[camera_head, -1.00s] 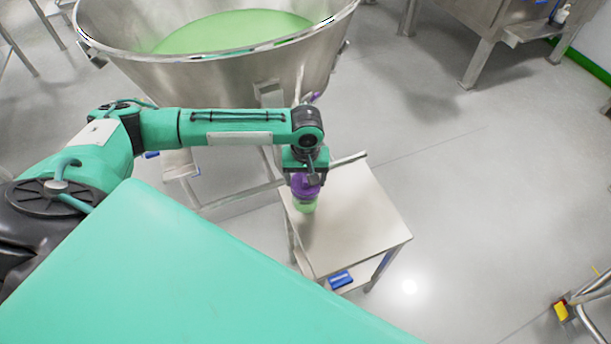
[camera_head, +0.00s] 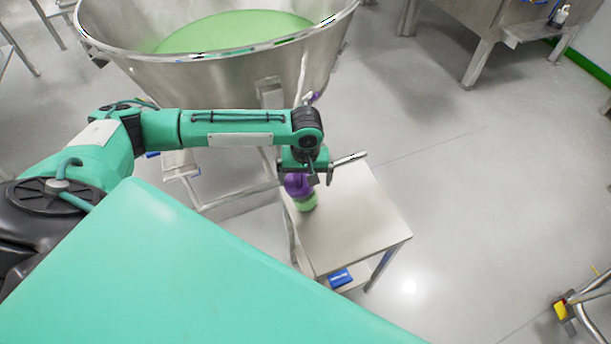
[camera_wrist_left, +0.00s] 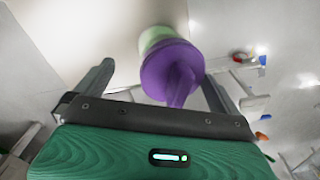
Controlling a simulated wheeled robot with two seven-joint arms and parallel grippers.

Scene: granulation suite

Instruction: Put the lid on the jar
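The green jar (camera_head: 307,202) stands on the left rear part of a small steel table. The purple lid (camera_head: 297,186) sits on top of the jar, with its narrow handle toward my wrist in the left wrist view (camera_wrist_left: 168,72). The jar shows there too (camera_wrist_left: 153,36), mostly behind the lid. My left gripper (camera_head: 309,177) is just above the lid. Its two fingers are spread wide, with the lid handle between them and closer to the right finger. Whether that finger touches the lid I cannot tell. My right gripper is out of view.
The small steel table (camera_head: 355,228) is otherwise bare on top, with a blue item (camera_head: 340,278) on its lower shelf. A large steel bowl (camera_head: 230,75) with green contents stands behind my left arm. Open floor lies to the right of the table.

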